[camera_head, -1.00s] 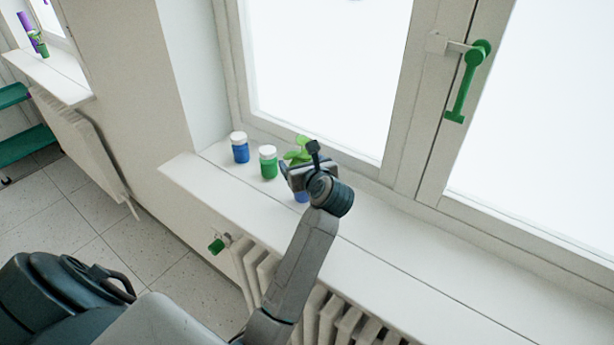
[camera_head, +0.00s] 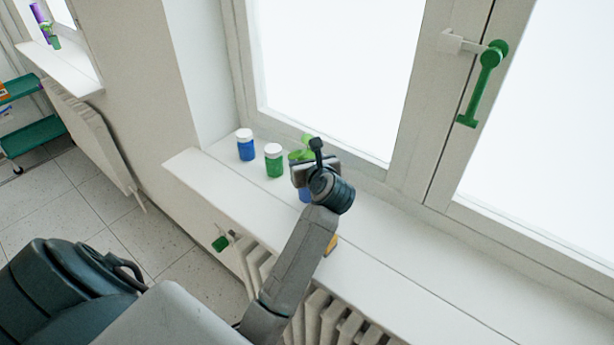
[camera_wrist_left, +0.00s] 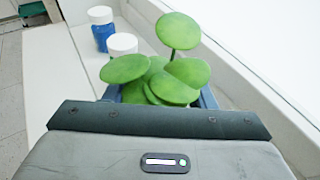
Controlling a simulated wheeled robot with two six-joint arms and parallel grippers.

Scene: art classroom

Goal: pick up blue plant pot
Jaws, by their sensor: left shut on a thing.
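The blue plant pot (camera_head: 305,195) is on or just above the white windowsill, mostly hidden behind my left gripper (camera_head: 312,178). Its round green leaves (camera_head: 300,154) show past the gripper. I cannot tell whether the pot touches the sill. My right gripper is not in view.
A green jar (camera_head: 274,162) and a blue jar (camera_head: 246,146), both white-lidded, stand left of the pot. The window frame rises behind. The windowsill (camera_head: 400,255) is clear to the right. A radiator (camera_head: 320,315) is below, and a green window handle (camera_head: 483,85) hangs at upper right.

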